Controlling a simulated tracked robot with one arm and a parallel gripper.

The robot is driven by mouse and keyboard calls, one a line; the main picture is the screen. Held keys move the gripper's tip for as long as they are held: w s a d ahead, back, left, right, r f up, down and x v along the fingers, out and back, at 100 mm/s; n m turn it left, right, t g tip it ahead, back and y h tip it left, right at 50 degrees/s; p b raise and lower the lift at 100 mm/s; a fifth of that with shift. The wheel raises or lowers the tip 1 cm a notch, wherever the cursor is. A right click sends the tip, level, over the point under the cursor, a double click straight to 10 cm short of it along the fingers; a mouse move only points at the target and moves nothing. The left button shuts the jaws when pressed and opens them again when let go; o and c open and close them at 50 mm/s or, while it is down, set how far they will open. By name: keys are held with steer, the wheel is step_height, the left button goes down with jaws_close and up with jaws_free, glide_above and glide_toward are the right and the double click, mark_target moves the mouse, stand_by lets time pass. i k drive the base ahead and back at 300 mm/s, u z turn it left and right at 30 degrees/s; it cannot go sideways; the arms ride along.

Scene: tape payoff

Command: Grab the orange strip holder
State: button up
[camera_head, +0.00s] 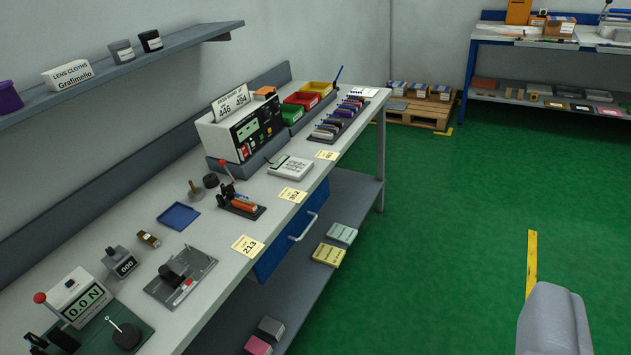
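An orange strip-like piece (243,204) lies in a small black fixture (252,214) on the long workbench, near its front edge. My gripper's fingers do not show. A grey rounded part at the lower right seems to be mine, well apart from the bench.
The workbench (225,232) also carries a keypad unit (290,167), a blue tray (179,216), a grey clamp plate (180,275) and a force gauge (77,298). A blue drawer (284,240) with a protruding handle is below.

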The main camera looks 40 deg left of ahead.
mark_target(239, 203)
steer(key=u, duration=0.15)
steer(key=i, duration=1.55)
steer(key=u, duration=0.65)
